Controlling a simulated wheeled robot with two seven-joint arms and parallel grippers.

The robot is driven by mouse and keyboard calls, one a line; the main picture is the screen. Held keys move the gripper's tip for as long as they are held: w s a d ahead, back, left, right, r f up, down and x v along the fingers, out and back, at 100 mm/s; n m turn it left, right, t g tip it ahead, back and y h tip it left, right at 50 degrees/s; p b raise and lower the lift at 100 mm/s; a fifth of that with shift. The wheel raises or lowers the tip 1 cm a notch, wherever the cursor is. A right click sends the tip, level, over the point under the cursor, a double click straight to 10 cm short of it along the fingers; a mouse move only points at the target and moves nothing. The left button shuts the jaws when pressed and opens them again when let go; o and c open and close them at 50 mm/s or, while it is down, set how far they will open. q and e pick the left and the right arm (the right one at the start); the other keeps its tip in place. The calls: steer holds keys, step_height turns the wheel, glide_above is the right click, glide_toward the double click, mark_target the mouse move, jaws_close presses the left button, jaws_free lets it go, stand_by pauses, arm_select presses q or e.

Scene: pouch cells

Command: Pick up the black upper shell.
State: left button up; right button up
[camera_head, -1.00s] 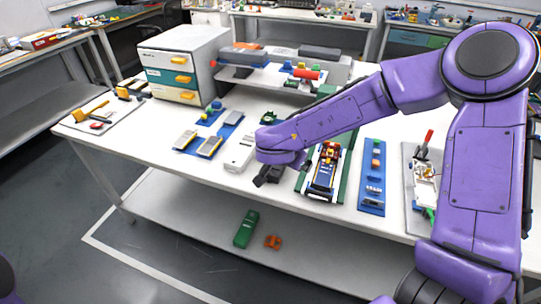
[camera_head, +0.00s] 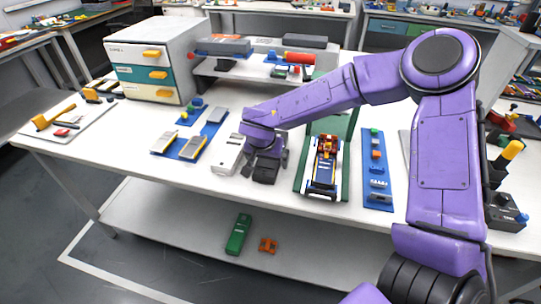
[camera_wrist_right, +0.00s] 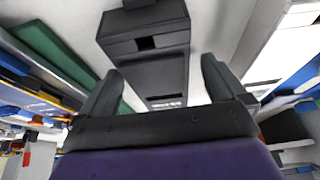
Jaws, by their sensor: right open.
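The black upper shell (camera_head: 265,172) is a small dark piece near the front edge of the white table, just right of a white device, in the head view. My right gripper (camera_head: 266,158) is right above it with its fingers pointing down, hiding part of it. In the right wrist view the dark shell (camera_wrist_right: 156,82) shows between the two open fingers of my right gripper (camera_wrist_right: 158,85). I cannot tell whether the fingers touch it. My left gripper is not in view.
The white device (camera_head: 229,154) stands close on the left. A green-edged fixture (camera_head: 304,175) with a blue and orange assembly lies on the right, then a blue strip (camera_head: 378,200). A blue tray (camera_head: 196,143) with grey pieces lies further left. A drawer cabinet (camera_head: 153,60) stands behind.

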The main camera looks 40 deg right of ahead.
steer(key=shift+s, duration=0.1)
steer(key=c, duration=1.1)
steer(key=shift+o, duration=0.2)
step_height(320, 180, up, 3)
steer(key=shift+f+p, duration=0.1)
steer(key=shift+p, duration=0.2)
steer(key=s+a+r, duration=0.1)
steer(key=r, duration=0.1)
steer(key=s+r, duration=0.1)
steer(key=r, duration=0.1)
steer(key=s+a+r, duration=0.1)
steer(key=s+r, duration=0.1)
steer(key=shift+a+r+p, duration=0.25)
steer(key=shift+a+p, duration=0.05)
steer(key=s+a+r, duration=0.3)
steer(key=s+a, duration=0.2)
steer(key=s, duration=0.2)
steer(key=shift+s+r, duration=0.35)
steer(key=shift+s, duration=0.05)
